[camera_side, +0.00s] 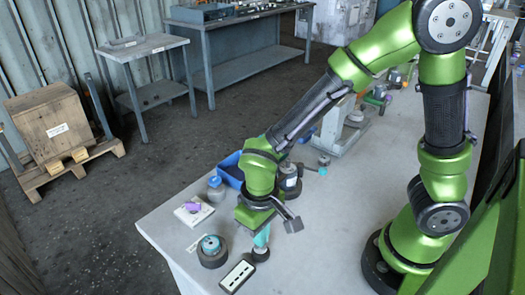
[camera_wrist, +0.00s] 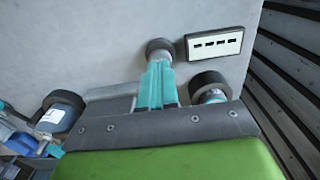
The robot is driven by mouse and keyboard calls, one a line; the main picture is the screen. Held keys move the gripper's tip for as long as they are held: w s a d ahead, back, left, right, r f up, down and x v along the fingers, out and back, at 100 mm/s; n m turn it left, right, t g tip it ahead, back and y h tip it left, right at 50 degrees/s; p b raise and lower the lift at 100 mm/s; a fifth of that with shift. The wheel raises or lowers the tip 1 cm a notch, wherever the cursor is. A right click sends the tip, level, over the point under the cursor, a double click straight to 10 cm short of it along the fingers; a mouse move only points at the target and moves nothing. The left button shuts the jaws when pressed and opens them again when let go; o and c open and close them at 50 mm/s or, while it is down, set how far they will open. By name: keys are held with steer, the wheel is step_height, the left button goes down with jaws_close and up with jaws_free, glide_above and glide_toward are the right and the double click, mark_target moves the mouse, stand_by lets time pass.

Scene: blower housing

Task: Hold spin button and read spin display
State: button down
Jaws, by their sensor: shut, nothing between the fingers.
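The spin button (camera_side: 261,255), a small dark round piece, sits on the bench near its front edge; it also shows at top centre in the wrist view (camera_wrist: 157,45). My gripper (camera_side: 262,241) points down over it with its teal fingers shut and empty; in the wrist view the fingers (camera_wrist: 158,72) reach to its near side. The tips look on or just above it; I cannot tell whether it is pressed. The spin display (camera_side: 237,275), a black-framed white panel, lies beside it. In the wrist view the display (camera_wrist: 214,43) shows a row of several dark dashes, with no readable number.
A dark ring-shaped part with a teal centre (camera_side: 211,251) stands left of the button. A white card with a purple piece (camera_side: 194,210), a grey-blue bottle (camera_side: 216,188) and a blue bin (camera_side: 229,170) stand further back. The bench's front edge is close to the display.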

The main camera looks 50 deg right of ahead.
steer(key=shift+r, duration=2.55)
steer(key=shift+s+f, duration=0.15)
steer(key=shift+s, duration=0.15)
steer(key=s+d+r+m+t+y, duration=0.2)
steer(key=d+r+m+t, duration=0.2)
steer(key=d+r+t, duration=0.3)
steer(key=d+r, duration=0.5)
steer(key=r, duration=0.2)
steer(key=shift+s+d+r, duration=0.15)
steer(key=shift+d+r, duration=0.2)
steer(key=shift+d, duration=0.05)
